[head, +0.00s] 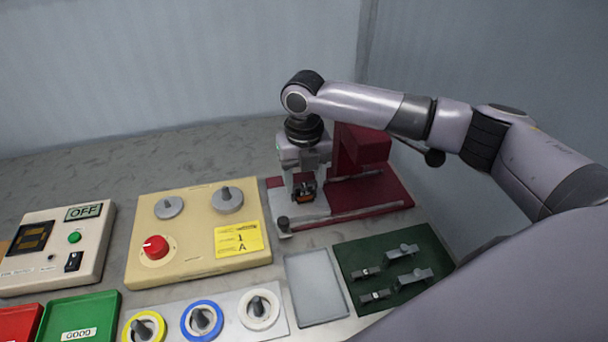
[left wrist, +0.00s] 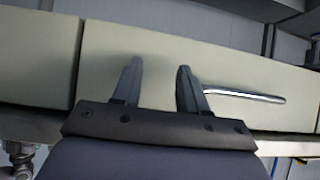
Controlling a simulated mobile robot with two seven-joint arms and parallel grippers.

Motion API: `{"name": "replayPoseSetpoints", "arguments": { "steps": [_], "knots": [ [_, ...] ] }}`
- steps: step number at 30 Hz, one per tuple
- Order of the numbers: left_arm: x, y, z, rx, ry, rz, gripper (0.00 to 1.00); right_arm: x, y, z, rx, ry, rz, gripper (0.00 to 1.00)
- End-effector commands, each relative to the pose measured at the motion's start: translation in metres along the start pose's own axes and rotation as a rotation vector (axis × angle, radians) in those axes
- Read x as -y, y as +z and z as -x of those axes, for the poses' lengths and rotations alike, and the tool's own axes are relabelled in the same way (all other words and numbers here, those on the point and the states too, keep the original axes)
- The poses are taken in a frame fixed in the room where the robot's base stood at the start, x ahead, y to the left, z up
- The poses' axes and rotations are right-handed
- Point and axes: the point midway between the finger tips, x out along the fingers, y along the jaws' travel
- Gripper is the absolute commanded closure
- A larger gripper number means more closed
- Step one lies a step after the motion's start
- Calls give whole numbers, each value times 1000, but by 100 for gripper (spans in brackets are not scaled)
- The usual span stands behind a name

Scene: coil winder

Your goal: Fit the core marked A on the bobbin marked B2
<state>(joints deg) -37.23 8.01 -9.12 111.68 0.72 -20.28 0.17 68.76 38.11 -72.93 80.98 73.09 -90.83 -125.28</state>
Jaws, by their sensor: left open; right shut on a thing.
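My right gripper (head: 304,181) points down over the front left part of the red fixture (head: 362,160). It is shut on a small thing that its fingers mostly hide. A small dark and orange piece (head: 305,193), perhaps the wound bobbin, shows at the fingertips; I cannot tell whether it is held or sits in the fixture. Several grey core-like pieces (head: 405,250) lie on the dark green mat (head: 428,240). My left gripper (left wrist: 160,80) is open and empty in the left wrist view, in front of a pale panel with a metal bar handle (left wrist: 245,96).
A cream panel (head: 190,260) with a red knob stands left of the fixture, a meter box (head: 85,255) further left. In front are the green GOOD tray (head: 55,312), a red tray (head: 15,322), ringed posts (head: 203,320) and an empty grey plate (head: 316,285).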

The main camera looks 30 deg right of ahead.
Motion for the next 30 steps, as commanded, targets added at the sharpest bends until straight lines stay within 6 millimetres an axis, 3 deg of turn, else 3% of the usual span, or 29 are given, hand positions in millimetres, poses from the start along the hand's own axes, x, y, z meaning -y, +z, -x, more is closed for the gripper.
{"name": "replayPoseSetpoints", "arguments": {
  "steps": [9,10,12,22,30],
  "knots": [
    [0,0,0,-1,0,0,57,0,0,-10,0,0,0,71],
    [0,0,0,-1,0,0,57,0,0,-9,1,0,0,33],
    [0,0,0,-1,0,0,57,0,0,-9,1,0,0,13],
    [0,0,0,-1,0,0,57,0,0,-6,1,0,1,13],
    [0,1,-1,-1,0,0,57,0,1,34,4,1,2,13]
  ]
}}
